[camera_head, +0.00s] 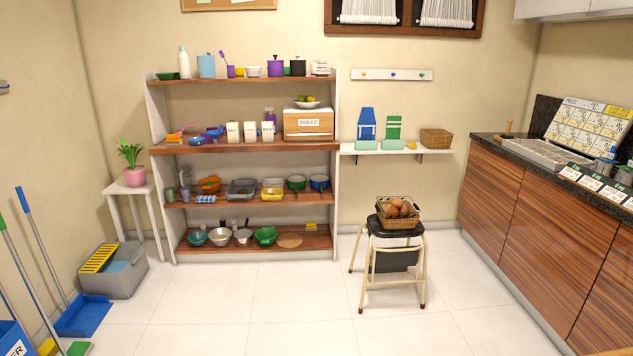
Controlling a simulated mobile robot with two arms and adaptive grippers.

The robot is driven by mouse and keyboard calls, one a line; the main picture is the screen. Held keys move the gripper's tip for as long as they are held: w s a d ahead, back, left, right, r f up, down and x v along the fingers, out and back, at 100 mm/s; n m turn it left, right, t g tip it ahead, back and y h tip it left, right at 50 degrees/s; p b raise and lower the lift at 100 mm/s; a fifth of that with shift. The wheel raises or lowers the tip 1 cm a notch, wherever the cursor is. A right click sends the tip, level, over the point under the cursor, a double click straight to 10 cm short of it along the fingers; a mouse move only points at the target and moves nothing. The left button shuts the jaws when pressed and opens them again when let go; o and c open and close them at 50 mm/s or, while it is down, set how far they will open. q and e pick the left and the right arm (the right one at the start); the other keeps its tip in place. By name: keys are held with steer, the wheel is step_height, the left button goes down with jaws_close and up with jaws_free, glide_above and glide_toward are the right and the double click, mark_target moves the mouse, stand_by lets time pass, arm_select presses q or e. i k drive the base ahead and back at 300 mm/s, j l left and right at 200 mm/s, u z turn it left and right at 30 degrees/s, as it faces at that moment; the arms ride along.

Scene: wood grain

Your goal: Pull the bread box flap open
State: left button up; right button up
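The bread box (308,133) is a light wooden box with a white label reading BREAD on its front. It stands at the right end of the second shelf from the top of the wooden shelf unit. Its front flap looks closed. A plate of fruit (306,102) sits on top of it. Neither of my grippers shows in the head view, and the bread box is some distance away across the floor.
The shelf unit (246,147) holds several bowls, jars and canisters. A black step stool (394,226) with a basket of eggs (397,206) stands right of it. A plant stand, bucket and brooms are at left, a wooden counter (516,212) at right. The tiled floor (262,310) in front is clear.

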mark_target(297, 125)
steer(key=i, duration=2.35)
